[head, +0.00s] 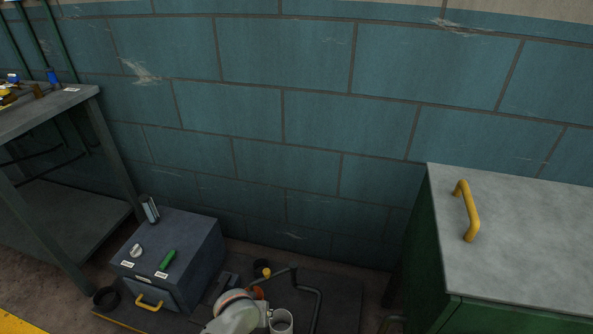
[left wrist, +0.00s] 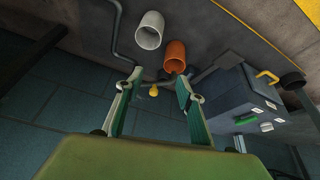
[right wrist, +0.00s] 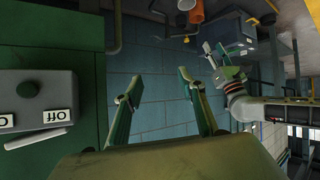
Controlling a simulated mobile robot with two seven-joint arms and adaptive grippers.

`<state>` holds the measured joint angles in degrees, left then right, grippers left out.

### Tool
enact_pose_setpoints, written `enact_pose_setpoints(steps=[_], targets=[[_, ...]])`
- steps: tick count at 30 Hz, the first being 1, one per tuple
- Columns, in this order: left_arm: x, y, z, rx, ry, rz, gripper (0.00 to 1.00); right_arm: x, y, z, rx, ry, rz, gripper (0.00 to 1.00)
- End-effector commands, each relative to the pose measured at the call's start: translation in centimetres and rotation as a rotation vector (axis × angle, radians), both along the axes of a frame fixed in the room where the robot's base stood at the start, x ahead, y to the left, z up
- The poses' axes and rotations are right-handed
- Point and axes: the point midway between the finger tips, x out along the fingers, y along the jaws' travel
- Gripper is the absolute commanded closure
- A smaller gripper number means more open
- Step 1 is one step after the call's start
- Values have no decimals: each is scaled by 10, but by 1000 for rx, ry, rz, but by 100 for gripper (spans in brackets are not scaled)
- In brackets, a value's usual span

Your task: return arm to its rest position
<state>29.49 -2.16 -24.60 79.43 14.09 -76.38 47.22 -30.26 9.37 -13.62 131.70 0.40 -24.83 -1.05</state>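My left gripper (left wrist: 158,82) is open and empty in the left wrist view, its two green-and-grey fingers spread apart. Beyond the fingers are a white cylinder (left wrist: 150,30), an orange cylinder (left wrist: 175,57) and a small yellow knob (left wrist: 154,91). My right gripper (right wrist: 160,84) is open and empty in the right wrist view, with blue block wall beyond it. My left arm (right wrist: 270,110) shows at the right of that view. In the head view, a light arm part of mine shows at the bottom; neither gripper's fingers can be made out there.
A grey box (head: 205,246) with a green handle (head: 167,260) and yellow pull (head: 149,302) stands on the floor, lower left. A green cabinet with a grey top (head: 520,250) and yellow handle (head: 467,211) stands right. A workbench (head: 50,112) stands left. Bent pipe (head: 317,300) runs near the floor.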

Motion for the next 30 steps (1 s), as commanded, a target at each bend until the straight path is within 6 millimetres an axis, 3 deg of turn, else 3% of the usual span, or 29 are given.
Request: enact_pose_setpoints(steps=[1, 6, 9, 11, 22, 30], targets=[[-1, 2, 15, -9, -28, -8, 62, 7, 0, 13, 0, -24, -1, 60], [-24, 7, 32, -39, -92, -44, 62, 14, -4, 25, -5, -44, -6, 60], [-43, 13, 46, -53, -144, -70, 62, 11, -6, 32, -7, -42, -11, 60], [-58, 17, 56, -60, -179, -89, 62, 3, -6, 26, -4, -17, -17, 60], [-168, 57, 131, -35, -400, -209, 62, -4, -11, 46, -4, 6, -33, 60], [-242, 82, 185, 25, -508, -288, 62, -20, -16, 45, -4, 51, -45, 60]])
